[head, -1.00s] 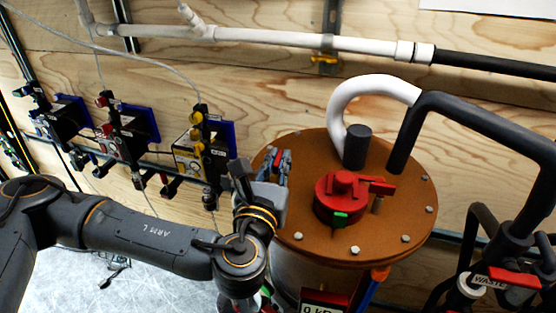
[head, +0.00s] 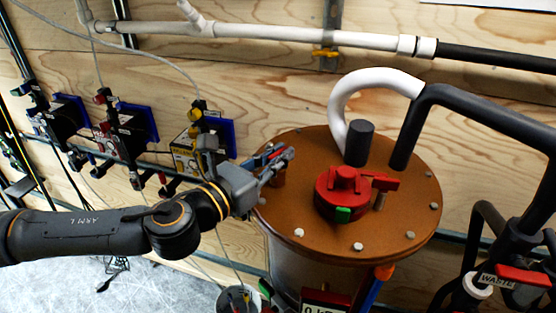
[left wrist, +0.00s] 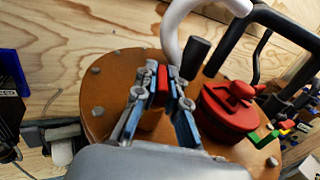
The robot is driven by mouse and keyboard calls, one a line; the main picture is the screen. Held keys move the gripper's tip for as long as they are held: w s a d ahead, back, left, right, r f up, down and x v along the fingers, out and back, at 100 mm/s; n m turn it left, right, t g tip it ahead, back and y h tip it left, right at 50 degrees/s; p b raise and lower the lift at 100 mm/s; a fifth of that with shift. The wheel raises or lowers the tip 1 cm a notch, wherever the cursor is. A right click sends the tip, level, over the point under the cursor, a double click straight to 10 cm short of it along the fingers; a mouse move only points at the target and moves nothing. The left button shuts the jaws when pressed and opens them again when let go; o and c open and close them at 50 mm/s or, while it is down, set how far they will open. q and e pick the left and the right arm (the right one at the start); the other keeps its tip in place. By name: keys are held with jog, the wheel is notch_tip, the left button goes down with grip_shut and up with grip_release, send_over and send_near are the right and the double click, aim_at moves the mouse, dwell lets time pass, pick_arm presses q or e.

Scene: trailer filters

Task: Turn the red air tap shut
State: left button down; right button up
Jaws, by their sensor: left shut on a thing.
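My left gripper (head: 280,156) is over the left edge of the brown tank lid (head: 300,215), its fingers pointing right. In the left wrist view its two fingers (left wrist: 162,85) are shut on a small red piece (left wrist: 162,78), which I take to be the red air tap's handle. In the head view the fingers mostly hide this red piece. A short reddish-brown stub (head: 278,179) shows just below the fingers, on the lid. My right gripper is not in view.
A large red cap (head: 340,198) with a side lever and a green tab (head: 343,214) stands on the lid, right of the fingers. A dark post (head: 359,143) and a white hose (head: 345,90) rise behind. A red-handled waste valve (head: 518,275) is at lower right.

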pick_arm(q)
jog(key=m+g+h, duration=0.1)
jog(key=m+g+h+b, duration=0.1)
jog(key=m+g+h, duration=0.1)
jog(key=shift+w+a+f, duration=0.1)
jog(key=shift+w+a, duration=0.1)
jog(key=m+g+h+b, duration=0.1)
jog(key=g, duration=0.1)
jog(key=shift+f+m+g, duration=0.1)
jog(key=shift+m+g, duration=0.2)
jog(key=shift+m, duration=0.1)
jog(key=m+g+h+b, duration=0.1)
jog(key=m+g+b, duration=0.2)
jog(key=g+b, duration=0.1)
jog(key=m+g+h+b, duration=0.1)
jog(key=m+g+b, duration=0.1)
jog(key=g+b, duration=0.2)
jog(key=shift+d+m+g, duration=0.15)
jog(key=shift+m+g, duration=0.25)
jog(key=shift+g, duration=0.2)
jog(key=shift+r+m+g+b, duration=0.25)
jog(key=shift+m+g+b, duration=0.75)
jog(key=shift+g+b, duration=0.4)
jog(key=shift+g, duration=0.3)
jog(key=c, duration=1.4)
grip_release()
